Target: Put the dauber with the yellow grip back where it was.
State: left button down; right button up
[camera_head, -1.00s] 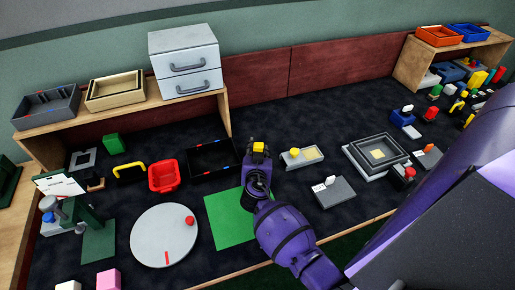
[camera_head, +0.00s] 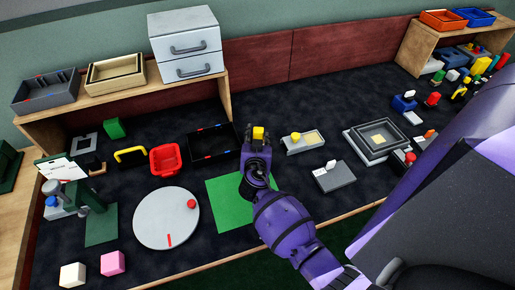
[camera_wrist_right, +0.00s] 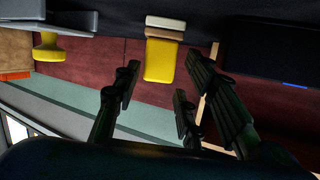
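A dauber with a yellow grip (camera_head: 258,132) stands just beyond my right gripper (camera_head: 257,148), near the far edge of the green mat in the head view. In the right wrist view, which looks upside down, the yellow grip (camera_wrist_right: 162,62) has a beige and white foot toward the dark tabletop. The fingers of my right gripper (camera_wrist_right: 160,90) are spread on either side of it, with gaps visible. I cannot tell whether the foot touches the table. My left gripper is not in view.
A grey tray with a yellow knob and pale pad (camera_head: 303,143) lies right of the gripper. A black tray (camera_head: 213,155) and red tub (camera_head: 164,160) lie left. The green mat (camera_head: 228,207) is beneath my forearm. A round grey disc (camera_head: 160,222) lies front left.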

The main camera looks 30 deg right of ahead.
jog(key=v, duration=0.8)
jog(key=shift+s+a+f+b, duration=0.15)
jog(key=shift+s+b, duration=0.2)
jog(key=shift+b, duration=0.05)
jog(key=shift+s+a+r, duration=0.35)
jog(key=shift+s+r, duration=0.05)
jog(key=shift+s, duration=0.05)
